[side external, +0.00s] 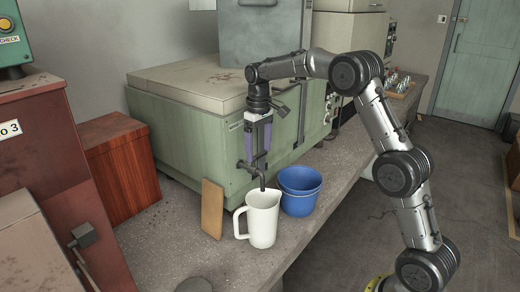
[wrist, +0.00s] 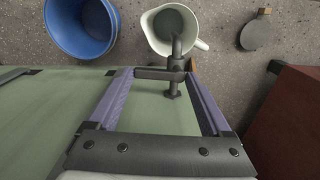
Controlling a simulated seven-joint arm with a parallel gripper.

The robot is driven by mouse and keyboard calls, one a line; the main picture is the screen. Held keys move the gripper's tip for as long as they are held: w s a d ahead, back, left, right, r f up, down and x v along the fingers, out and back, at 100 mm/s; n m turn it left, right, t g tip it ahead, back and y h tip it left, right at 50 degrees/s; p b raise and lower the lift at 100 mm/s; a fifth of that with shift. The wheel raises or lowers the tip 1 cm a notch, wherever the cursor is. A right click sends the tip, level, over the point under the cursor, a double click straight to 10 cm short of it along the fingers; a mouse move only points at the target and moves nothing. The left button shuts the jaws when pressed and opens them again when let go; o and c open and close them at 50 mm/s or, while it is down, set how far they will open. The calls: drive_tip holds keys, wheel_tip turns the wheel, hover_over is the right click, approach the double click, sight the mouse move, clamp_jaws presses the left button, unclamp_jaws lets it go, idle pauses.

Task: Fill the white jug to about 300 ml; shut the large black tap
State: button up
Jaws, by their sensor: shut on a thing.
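The white jug (side external: 262,222) stands upright on the bench, beneath the spout of the large black tap (side external: 256,166). In the wrist view I look down into the jug (wrist: 150,35); its inside looks grey, and I cannot read a level. The black tap (wrist: 172,85) comes out of the green cabinet, its spout over the jug mouth. My gripper (side external: 260,152), with purple fingers, points down at the tap. In the wrist view my gripper (wrist: 158,74) is shut on the tap's dark cross handle, which spans between the fingertips. I cannot tell whether water runs.
A blue bucket (side external: 299,190) stands right of the jug. A brown board (side external: 212,208) leans on the cabinet at left. A wooden box (side external: 120,170) and a rusty red cabinet (side external: 50,170) stand further left. A round dark disc (side external: 194,285) lies on the bench front.

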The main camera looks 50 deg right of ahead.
sight(259, 154)
drive_tip(key=shift+w+n, duration=0.1)
drive_tip(key=shift+n, duration=0.4)
drive_tip(key=shift+r, duration=0.1)
drive_tip(key=o, duration=1.2)
drive_tip(key=shift+c, duration=0.2)
wheel_tip(259, 154, up, 14)
